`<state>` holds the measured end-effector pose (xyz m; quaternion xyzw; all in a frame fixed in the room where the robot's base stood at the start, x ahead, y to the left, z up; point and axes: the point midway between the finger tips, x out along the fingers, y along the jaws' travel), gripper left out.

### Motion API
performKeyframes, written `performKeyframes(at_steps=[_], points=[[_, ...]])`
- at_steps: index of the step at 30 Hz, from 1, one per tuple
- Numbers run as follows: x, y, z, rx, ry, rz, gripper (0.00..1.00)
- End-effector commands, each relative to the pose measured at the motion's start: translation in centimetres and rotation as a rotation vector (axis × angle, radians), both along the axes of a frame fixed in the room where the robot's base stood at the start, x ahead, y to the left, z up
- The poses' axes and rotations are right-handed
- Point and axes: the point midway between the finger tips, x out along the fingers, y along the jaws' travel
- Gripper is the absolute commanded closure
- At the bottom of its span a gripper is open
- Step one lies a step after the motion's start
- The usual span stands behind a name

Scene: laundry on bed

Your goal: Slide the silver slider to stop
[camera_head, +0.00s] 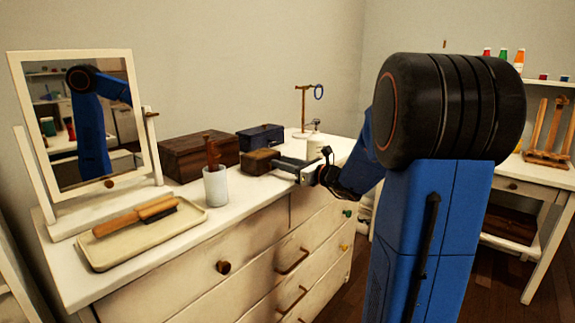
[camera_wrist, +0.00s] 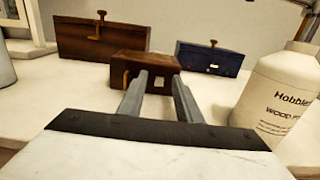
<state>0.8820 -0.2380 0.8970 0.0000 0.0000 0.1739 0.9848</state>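My gripper (camera_head: 280,161) reaches left over the white dresser top. In the wrist view its two grey fingers (camera_wrist: 160,78) are apart, with their tips at or just before the front of a small brown wooden box (camera_wrist: 147,61); contact cannot be told. A brass piece (camera_wrist: 126,78) shows on that box's front, left of the fingers. A dark blue box (camera_wrist: 210,60) stands behind to the right, with a small pale silvery piece (camera_wrist: 213,67) on its front. I cannot tell whether this is the silver slider. The fingers hide part of the brown box's front.
A larger brown chest (camera_head: 200,155) stands behind to the left. A white bottle (camera_wrist: 280,95) stands close on the gripper's right. A white cup (camera_head: 215,187), a tray (camera_head: 105,258) with a brush and a mirror (camera_head: 80,130) occupy the dresser's left side.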

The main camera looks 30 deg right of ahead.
Motion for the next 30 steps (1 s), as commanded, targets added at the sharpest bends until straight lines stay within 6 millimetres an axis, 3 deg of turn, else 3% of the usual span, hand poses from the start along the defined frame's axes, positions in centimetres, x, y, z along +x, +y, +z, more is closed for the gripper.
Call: performKeyframes(at_steps=[7, 30], points=[[-1.8, -0.7, 0.1, -0.001, 0.0, -0.002, 0.69], [-12.5, -4.7, 0.0, 0.0, -0.001, -0.003, 0.69]])
